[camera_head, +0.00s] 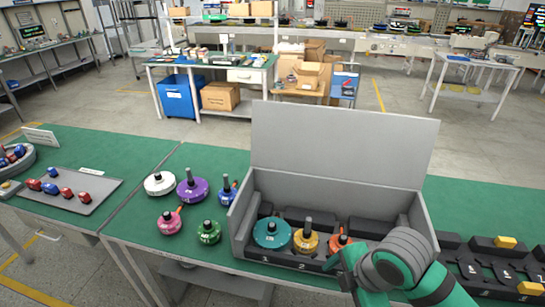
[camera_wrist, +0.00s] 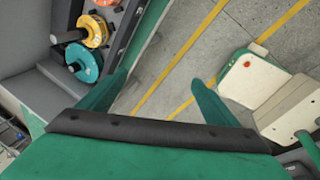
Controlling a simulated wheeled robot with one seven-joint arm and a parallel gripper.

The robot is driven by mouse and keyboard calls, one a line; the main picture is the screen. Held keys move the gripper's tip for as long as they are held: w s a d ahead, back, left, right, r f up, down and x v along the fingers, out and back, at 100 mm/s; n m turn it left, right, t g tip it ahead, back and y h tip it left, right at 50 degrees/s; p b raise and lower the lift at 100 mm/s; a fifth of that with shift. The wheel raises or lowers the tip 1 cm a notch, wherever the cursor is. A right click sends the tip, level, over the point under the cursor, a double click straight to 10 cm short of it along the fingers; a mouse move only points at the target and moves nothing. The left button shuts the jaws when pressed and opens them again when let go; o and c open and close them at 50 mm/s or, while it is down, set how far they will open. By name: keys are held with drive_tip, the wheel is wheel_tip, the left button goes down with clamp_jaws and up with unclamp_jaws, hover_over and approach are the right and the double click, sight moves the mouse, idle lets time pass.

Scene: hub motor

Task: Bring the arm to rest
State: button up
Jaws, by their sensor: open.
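My gripper (camera_head: 338,266) is at the front edge of the open grey case (camera_head: 345,175), at its right part. In the wrist view my gripper (camera_wrist: 157,80) has its two green fingers spread apart, with only floor between them. The case holds a teal hub motor (camera_head: 270,233), a yellow one (camera_head: 306,242) and an orange one (camera_head: 335,244) in a row. My arm partly hides the orange one and the case's right end. The wrist view shows the teal motor (camera_wrist: 84,64) and the yellow motor (camera_wrist: 90,32) left of the fingers.
White (camera_head: 158,184), purple (camera_head: 193,190), blue (camera_head: 227,192), pink (camera_head: 169,223) and green (camera_head: 208,233) motors stand on the green table left of the case. A grey tray (camera_head: 78,207) with red and blue parts lies farther left. A black holder (camera_head: 480,262) with yellow pieces is at right.

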drive_tip(key=w+a+r+m+t+y, duration=0.4)
drive_tip(key=w+a+r+m+t, duration=0.25)
drive_tip(key=a, duration=0.55)
drive_tip(key=w+a+r+m+t+y, duration=0.3)
drive_tip(key=w+a+r+m+t, duration=0.4)
drive_tip(key=a, duration=0.4)
drive_tip(key=s+d+f+m+t+h, duration=0.1)
drive_tip(key=s+f+m+h, duration=0.4)
drive_tip(key=s+f, duration=0.4)
drive_tip(key=s+d+f+m+h, duration=0.2)
drive_tip(key=s+f+m+h, duration=0.35)
drive_tip(key=f, duration=0.55)
drive_tip(key=s+d+f+n+g, duration=0.1)
drive_tip(key=s+d+f, duration=0.1)
drive_tip(key=s, duration=0.9)
drive_tip(key=s+d+f+n+g+y, duration=0.1)
drive_tip(key=s+d+f+n, duration=0.1)
drive_tip(key=s, duration=0.9)
drive_tip(key=shift+s+d+f, duration=0.15)
drive_tip(key=shift+s+f, duration=0.2)
drive_tip(key=shift+f, duration=0.5)
